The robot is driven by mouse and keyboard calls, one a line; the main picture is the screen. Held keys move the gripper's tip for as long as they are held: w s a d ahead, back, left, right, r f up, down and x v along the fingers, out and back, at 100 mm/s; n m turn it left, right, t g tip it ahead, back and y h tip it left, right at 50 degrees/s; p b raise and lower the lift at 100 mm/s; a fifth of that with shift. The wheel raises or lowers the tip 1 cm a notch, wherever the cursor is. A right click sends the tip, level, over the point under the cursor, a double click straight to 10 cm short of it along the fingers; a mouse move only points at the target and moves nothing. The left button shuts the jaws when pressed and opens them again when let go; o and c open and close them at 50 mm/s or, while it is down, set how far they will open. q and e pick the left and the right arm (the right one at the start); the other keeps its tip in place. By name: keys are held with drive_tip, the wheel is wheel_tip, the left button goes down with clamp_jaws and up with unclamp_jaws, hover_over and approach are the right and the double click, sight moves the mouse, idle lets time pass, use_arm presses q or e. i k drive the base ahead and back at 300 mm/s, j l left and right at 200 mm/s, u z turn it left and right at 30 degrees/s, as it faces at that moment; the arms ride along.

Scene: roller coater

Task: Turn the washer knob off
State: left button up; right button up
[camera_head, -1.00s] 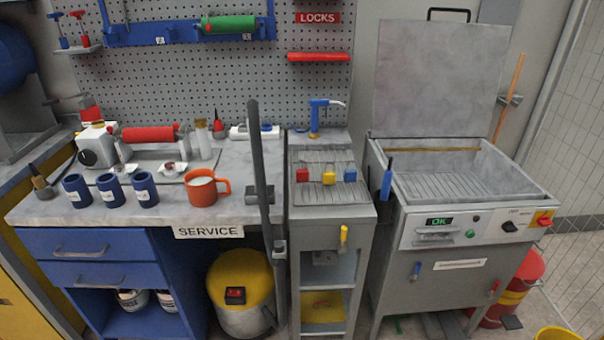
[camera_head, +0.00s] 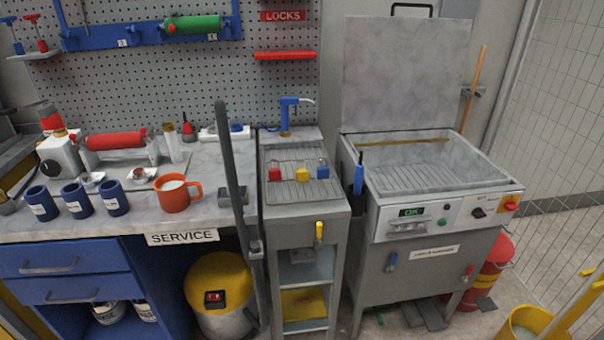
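The washer (camera_head: 400,271) is a grey cabinet on legs at the right of the head view, with its lid (camera_head: 405,75) raised and its basin open. On its front panel sits a small black knob (camera_head: 478,213), near the right end. A red and yellow switch (camera_head: 509,204) is just right of the knob. A green display (camera_head: 412,212) on the panel reads OK. The knob's exact pointer angle is too small to read. Neither of my grippers shows in this view.
A service bench (camera_head: 130,222) with an orange mug (camera_head: 175,193) stands at the left. A narrow grey stand (camera_head: 305,211) with three padlocks is beside the washer. A red bin (camera_head: 488,270) stands behind the washer's right side. A yellow bucket (camera_head: 530,320) is on the floor at lower right.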

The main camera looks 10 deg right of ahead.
sight(478, 213)
drive_tip(key=z, duration=1.3)
